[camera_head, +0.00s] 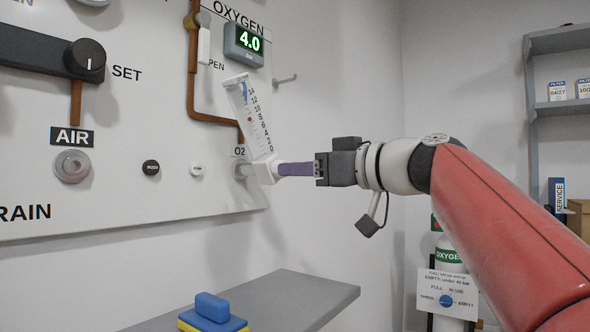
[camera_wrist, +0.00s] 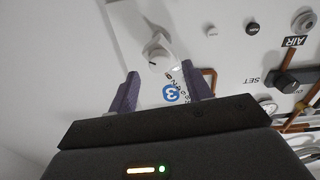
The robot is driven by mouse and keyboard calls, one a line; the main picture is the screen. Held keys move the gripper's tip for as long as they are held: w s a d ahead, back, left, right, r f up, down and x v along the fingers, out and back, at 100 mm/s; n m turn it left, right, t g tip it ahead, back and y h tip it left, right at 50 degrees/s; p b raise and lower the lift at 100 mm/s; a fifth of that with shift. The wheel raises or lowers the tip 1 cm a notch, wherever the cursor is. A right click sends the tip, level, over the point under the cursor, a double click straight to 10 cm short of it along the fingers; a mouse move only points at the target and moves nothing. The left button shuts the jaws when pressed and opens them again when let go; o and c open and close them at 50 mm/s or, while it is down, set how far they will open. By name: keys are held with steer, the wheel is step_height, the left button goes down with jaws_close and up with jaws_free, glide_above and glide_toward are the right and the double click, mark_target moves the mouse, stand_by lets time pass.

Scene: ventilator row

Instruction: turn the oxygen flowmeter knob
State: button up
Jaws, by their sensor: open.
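In the wrist view a white knob (camera_wrist: 157,56) with a small dark mark shows just beyond and between the fingertips (camera_wrist: 161,74). The fingers are open and apart, with the knob seemingly not gripped. Whether a finger touches it cannot be told.
A green display (camera_head: 249,41) above reads 4.0. A brown pipe (camera_head: 193,70) and the black SET knob (camera_head: 85,59) are on the panel. A grey shelf (camera_head: 290,297) with a blue and yellow block (camera_head: 212,312) is below. An oxygen cylinder (camera_head: 450,254) stands behind my arm.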

steer(key=shift+x, duration=1.15)
steer(key=c, duration=1)
steer(key=m+p, duration=0.1)
steer(key=m, duration=0.1)
steer(key=shift+d+r+m, duration=0.1)
steer(key=shift+r+m, duration=0.05)
steer(key=shift+m, duration=0.15)
steer(key=m+p, duration=0.1)
steer(key=m, duration=0.2)
steer(key=o, duration=1)
